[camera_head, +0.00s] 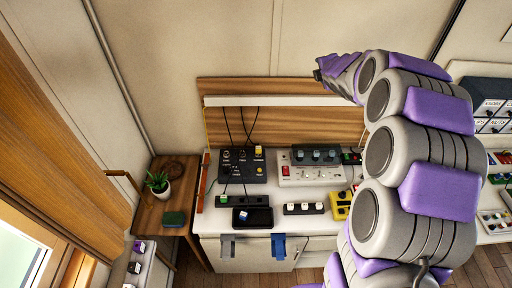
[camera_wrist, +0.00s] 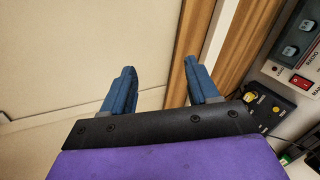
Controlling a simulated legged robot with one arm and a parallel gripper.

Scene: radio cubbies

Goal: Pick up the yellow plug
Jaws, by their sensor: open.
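The yellow plug (camera_head: 258,150) is small and sits at the upper right of a black panel (camera_head: 240,176) on the white desk in the head view. A dark cable runs down close to it. In the wrist view a small yellowish spot (camera_wrist: 251,97) shows on a black panel at the right; I cannot tell whether it is the plug. My gripper (camera_wrist: 160,72) is open, with two blue fingers apart and nothing between them. In the head view my gripper (camera_head: 321,72) is raised above and to the right of the plug, well apart from it, its fingers hardly visible.
A white radio panel (camera_head: 312,172) with a red switch stands right of the black panel. A wooden backboard (camera_head: 240,90) and white shelf (camera_head: 265,101) rise behind. A plant (camera_head: 158,183) stands left.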

